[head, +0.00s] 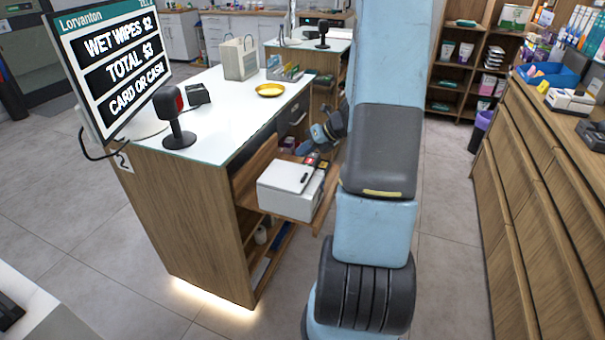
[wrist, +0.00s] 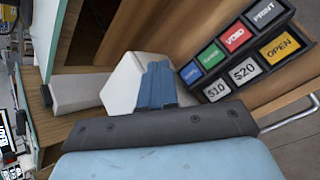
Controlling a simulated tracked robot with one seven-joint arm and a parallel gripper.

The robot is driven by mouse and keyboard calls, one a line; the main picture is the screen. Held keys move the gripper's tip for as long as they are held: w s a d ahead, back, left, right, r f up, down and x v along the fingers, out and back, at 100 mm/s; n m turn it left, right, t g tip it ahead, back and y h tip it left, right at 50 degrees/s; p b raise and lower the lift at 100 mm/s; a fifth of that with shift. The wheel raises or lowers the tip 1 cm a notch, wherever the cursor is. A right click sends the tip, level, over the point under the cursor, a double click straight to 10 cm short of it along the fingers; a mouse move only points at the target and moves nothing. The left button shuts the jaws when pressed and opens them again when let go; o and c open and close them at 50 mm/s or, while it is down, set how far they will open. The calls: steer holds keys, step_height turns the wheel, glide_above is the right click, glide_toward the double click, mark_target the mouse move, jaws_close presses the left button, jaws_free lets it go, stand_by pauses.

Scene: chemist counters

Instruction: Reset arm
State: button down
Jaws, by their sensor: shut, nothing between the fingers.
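My gripper (wrist: 160,85) shows in the wrist view with its blue fingers together and nothing between them. It is over or beside a wooden shelf, left of a dark keypad (wrist: 240,50) with coloured buttons reading PRINT, VOID, OPEN, $10 and $20. A white object (wrist: 122,82) lies just behind the fingertips; I cannot tell whether they touch. In the head view, my arm rises through the middle of the picture, and its blue and dark end part is at the counter's drawer side, partly hidden. The fingertips are not clear there.
A white box (head: 290,188) sits on a pulled-out shelf of the wooden counter (head: 190,220). On the counter top are a price screen (head: 112,65), a black scanner (head: 174,120), a paper bag (head: 240,58) and a yellow dish (head: 270,90). Drawers (head: 535,200) line the right; the floor between is clear.

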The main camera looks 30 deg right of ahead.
steer(key=s+a+r+n+g+h, duration=0.1)
steer(key=s+a+r+n+g, duration=0.1)
steer(key=s+a+r+n, duration=0.5)
steer(key=s+a+r+n+g+h, duration=0.1)
steer(key=s+a+r+n, duration=0.1)
steer(key=a+r+n, duration=0.75)
steer(key=s+a+r+n+t+h, duration=0.1)
steer(key=s+r+n+h, duration=0.1)
steer(key=s+r+n, duration=0.3)
steer(key=s+a+r+n+t+h, duration=0.1)
steer(key=s+r+n, duration=0.4)
steer(key=s+n, duration=0.6)
steer(key=n+h, duration=0.1)
steer(key=n, duration=0.2)
steer(key=shift+r+n, duration=0.25)
steer(key=shift+n, duration=0.1)
